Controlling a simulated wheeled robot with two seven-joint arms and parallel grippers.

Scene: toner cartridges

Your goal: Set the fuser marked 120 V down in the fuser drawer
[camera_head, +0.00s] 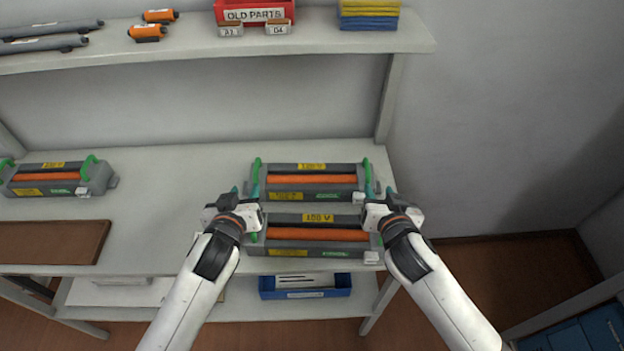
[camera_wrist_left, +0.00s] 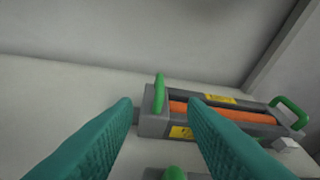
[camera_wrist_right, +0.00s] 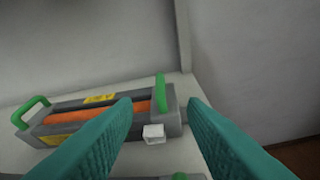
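Two grey fusers with orange rollers and green end handles lie one behind the other on the bench: the back fuser (camera_head: 312,180) and the front fuser (camera_head: 318,234). The front label looks like 100 V; the back label is too blurred to read surely. A third fuser (camera_head: 60,178) lies at far left, its label unclear. My left gripper (camera_head: 248,188) is open, its fingers either side of the back fuser's left handle (camera_wrist_left: 159,93) as seen in the left wrist view. My right gripper (camera_head: 380,188) is open, lined up likewise with the right handle (camera_wrist_right: 160,92). No drawer is identifiable.
A brown flat panel (camera_head: 50,242) lies at the bench's front left. The bench (camera_head: 165,190) is bare between it and the fusers. A shelf above holds a red OLD PARTS bin (camera_head: 254,12) and cartridges. A blue bin (camera_head: 304,286) sits below the bench.

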